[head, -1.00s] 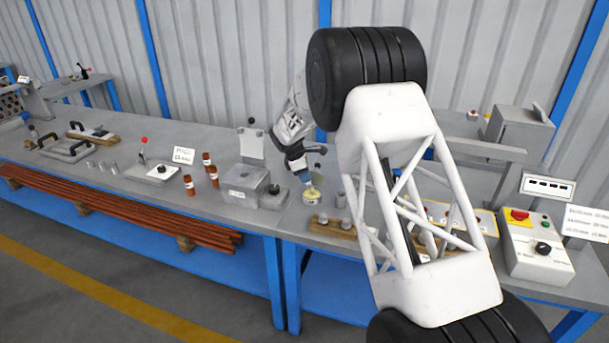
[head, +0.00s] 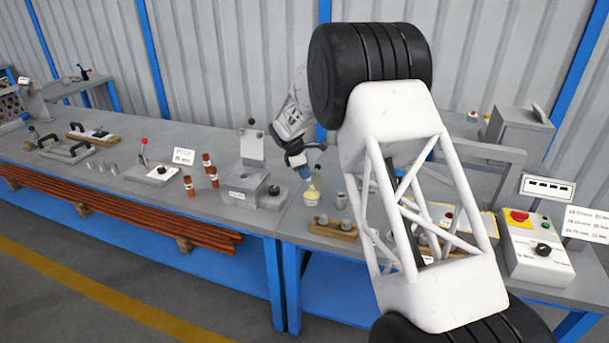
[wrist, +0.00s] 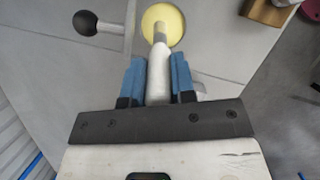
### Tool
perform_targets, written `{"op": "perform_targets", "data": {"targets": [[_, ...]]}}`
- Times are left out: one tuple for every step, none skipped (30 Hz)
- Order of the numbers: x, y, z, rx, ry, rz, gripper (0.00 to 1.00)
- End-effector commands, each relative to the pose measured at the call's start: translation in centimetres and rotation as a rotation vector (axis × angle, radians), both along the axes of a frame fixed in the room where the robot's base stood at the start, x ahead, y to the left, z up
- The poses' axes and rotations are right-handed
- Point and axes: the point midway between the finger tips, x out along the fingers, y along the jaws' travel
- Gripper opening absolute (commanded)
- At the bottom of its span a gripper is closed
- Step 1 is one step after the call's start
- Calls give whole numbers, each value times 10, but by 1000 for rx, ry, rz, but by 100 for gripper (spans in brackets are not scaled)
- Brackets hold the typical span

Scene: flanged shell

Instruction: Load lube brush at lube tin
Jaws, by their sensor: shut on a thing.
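My gripper (wrist: 158,85) is shut on the pale handle of the lube brush (wrist: 159,68). Its blue fingers sit on either side of the handle. In the head view my gripper (head: 304,173) is above the bench, with the brush pointing down at the lube tin (head: 312,198). The tin is a small round pale-yellow pot; its yellow top also shows in the wrist view (wrist: 174,20). The brush's tan tip overlaps the yellow in the wrist view. I cannot tell whether the tip touches the lube or is just above it.
A grey block fixture (head: 243,183) stands left of the tin, with a black ball-ended lever (wrist: 86,23) near the tin. A wooden block with grey pegs (head: 333,228) lies in front to the right. Red-brown cylinders (head: 189,187) stand further left. A control box (head: 535,248) is at the right.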

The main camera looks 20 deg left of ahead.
Motion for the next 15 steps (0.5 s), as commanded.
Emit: {"op": "perform_targets", "data": {"targets": [[0,0,3,0,0,0,0],[0,0,5,0,0,0,0],[0,0,7,0,0,0,0],[0,0,9,0,0,0,0],[0,0,10,0,0,0,0],[0,0,13,0,0,0,0],[0,0,14,0,0,-1,0],[0,0,16,0,0,-1,0],[0,0,18,0,0,-1,0],[0,0,20,1,-1,-1,0],[0,0,22,1,-1,-1,0],[0,0,24,1,-1,-1,0],[0,0,26,1,-1,-1,0],[0,0,28,1,-1,-1,0],[0,0,30,1,-1,-1,0]]}}
